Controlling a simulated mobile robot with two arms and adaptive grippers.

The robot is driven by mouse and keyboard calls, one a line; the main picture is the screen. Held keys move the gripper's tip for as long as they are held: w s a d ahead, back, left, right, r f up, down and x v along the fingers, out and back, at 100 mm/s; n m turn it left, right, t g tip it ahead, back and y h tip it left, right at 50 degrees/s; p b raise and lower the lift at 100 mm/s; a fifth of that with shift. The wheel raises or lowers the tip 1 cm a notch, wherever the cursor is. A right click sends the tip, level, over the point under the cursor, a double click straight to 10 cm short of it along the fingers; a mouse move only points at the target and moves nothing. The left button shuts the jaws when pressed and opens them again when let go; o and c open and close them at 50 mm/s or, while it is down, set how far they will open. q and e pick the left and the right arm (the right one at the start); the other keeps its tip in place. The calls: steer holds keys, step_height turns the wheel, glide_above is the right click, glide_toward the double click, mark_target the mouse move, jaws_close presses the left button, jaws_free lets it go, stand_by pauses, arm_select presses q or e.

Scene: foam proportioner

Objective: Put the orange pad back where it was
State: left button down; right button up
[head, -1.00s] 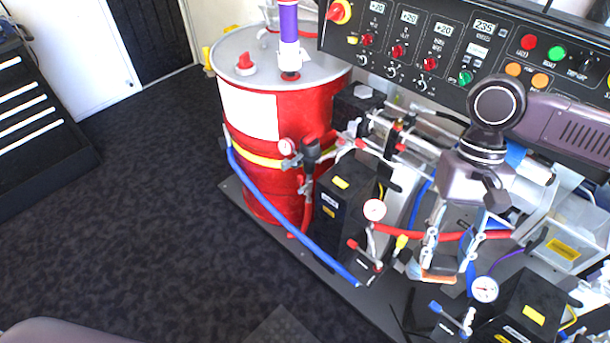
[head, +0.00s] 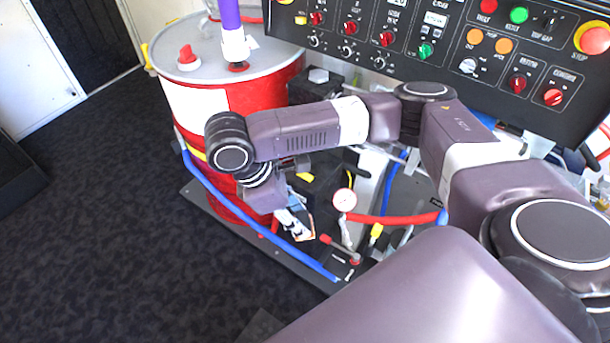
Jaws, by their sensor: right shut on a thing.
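My right gripper (head: 297,226) points down in front of the black box-shaped unit beside the red drum. My left gripper is not in view.
The red drum (head: 262,92) stands behind the gripper. A blue hose (head: 235,207) runs along the base's front edge. A pressure gauge (head: 344,200) and a red hose (head: 395,218) are to the right. The control panel (head: 440,50) spans the back. Dark floor (head: 110,220) is clear at left.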

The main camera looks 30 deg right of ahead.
steer(key=w+d+f+n+t+y+b, duration=0.1)
steer(key=d+f+n+t+b, duration=0.2)
steer(key=d+f+n, duration=0.45)
steer(key=w+d+f+n+t+y+b, duration=0.1)
steer(key=d+f+n+t+b, duration=0.2)
steer(key=n, duration=0.8)
steer(key=w+d+p, duration=0.1)
steer(key=w+d, duration=0.1)
steer(key=w, duration=0.4)
steer(key=w+d, duration=0.2)
steer(key=w, duration=0.4)
steer(key=w+d+f+p, duration=0.1)
steer(key=w+d, duration=0.1)
steer(key=w, duration=0.4)
steer(key=shift+w+d+p, duration=0.35)
step_height(320, 180, down, 4)
steer(key=shift+r, duration=0.15)
steer(key=shift+w+d+f+p, duration=0.1)
steer(key=shift+w+f+p, duration=0.1)
steer(key=shift+f+p, duration=0.15)
